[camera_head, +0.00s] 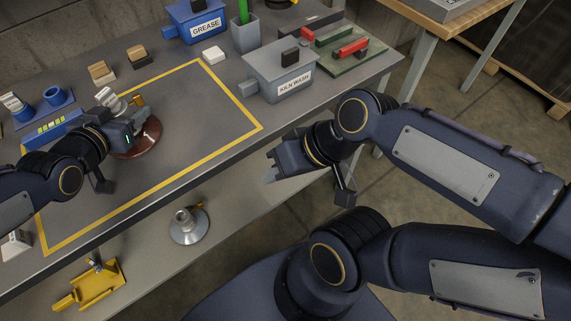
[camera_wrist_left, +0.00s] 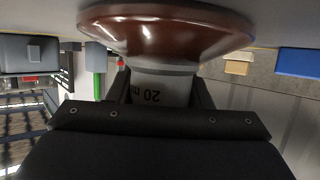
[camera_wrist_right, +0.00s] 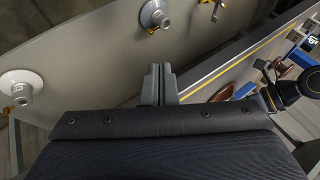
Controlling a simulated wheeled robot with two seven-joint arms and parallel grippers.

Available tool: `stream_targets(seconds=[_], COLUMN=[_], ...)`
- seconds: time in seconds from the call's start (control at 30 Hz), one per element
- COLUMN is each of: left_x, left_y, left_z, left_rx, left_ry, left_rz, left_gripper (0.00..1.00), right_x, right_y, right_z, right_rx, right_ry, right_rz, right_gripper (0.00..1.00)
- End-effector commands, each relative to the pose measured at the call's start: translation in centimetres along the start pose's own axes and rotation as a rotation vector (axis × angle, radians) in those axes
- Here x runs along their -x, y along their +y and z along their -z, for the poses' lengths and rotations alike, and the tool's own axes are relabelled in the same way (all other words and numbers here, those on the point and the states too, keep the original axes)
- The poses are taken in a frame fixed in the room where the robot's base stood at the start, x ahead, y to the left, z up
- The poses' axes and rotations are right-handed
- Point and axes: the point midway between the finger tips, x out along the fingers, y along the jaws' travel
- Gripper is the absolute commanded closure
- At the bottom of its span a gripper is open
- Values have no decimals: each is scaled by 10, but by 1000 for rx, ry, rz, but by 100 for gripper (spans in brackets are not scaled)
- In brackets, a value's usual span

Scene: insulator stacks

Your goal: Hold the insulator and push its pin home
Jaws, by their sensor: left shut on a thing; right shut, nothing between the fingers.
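A brown insulator disc (camera_head: 140,142) is on the workbench inside the yellow outline, at the left. It fills the top of the left wrist view (camera_wrist_left: 165,30). My left gripper (camera_head: 118,112) is shut on its grey cap, which bears dark lettering (camera_wrist_left: 155,92) between the fingers. A small brass-coloured piece (camera_head: 138,100) shows beside the cap; I cannot tell how deep this pin sits. My right gripper (camera_head: 270,172) is shut and empty, in front of the bench's near edge. Its closed fingertips show in the right wrist view (camera_wrist_right: 159,72), away from the insulator.
A grey insulator (camera_head: 189,228) and a yellow bracket (camera_head: 95,287) are on the lower shelf. A GREASE box (camera_head: 195,22), a KILN WASH box (camera_head: 278,75) and a green tray (camera_head: 345,58) stand at the back. The outlined area right of the disc is clear.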

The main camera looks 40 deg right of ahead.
Motion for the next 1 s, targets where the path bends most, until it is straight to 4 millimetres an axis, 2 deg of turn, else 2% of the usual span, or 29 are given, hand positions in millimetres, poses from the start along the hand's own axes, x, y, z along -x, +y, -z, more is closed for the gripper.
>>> stream_targets(seconds=[0.23, 0.7, 0.73, 0.9, 1.0], left_x=[0, 0, 0, 0, 0], left_y=[0, 0, 0, 0, 0], left_z=[2, 2, 2, 2, 1], left_rx=[0, -1, -1, 0, 0], left_ry=[3, 4, 4, 3, 2], left_rz=[1, 1, 1, 0, 0], left_gripper=[82, 82, 52, 30, 29], right_x=[10, 12, 12, 12, 12], right_y=[21, 24, 24, 24, 24], right_z=[2, 2, 2, 2, 2], right_rx=[37, 40, 40, 40, 40], right_ry=[70, 79, 79, 79, 78], right_rz=[-127, -145, -145, -145, -144], right_gripper=[100, 100, 100, 100, 100])
